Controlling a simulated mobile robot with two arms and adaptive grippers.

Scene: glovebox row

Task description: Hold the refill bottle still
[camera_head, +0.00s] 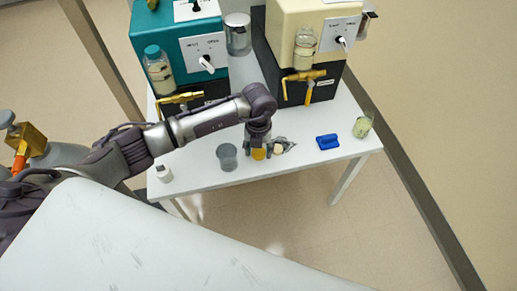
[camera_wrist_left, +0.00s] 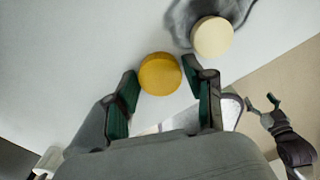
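A round yellow-topped item (camera_head: 259,154) stands on the white table, and its top also shows in the left wrist view (camera_wrist_left: 160,74). I cannot tell for sure that it is the refill bottle; its body is hidden. My left gripper (camera_head: 258,141) reaches down beside it. In the left wrist view, the fingers (camera_wrist_left: 161,78) are apart, one on each side of the yellow top, with narrow gaps visible. My right gripper (camera_wrist_left: 263,103) shows in the left wrist view at the lower right, with its fingers spread and empty.
A cream cap (camera_wrist_left: 212,37) sits on a dark grey crumpled-looking patch close to the yellow top. A grey cup (camera_head: 227,157), a blue block (camera_head: 327,142) and a greenish glass (camera_head: 362,127) stand nearby. Teal (camera_head: 178,38) and cream (camera_head: 303,22) machines stand behind.

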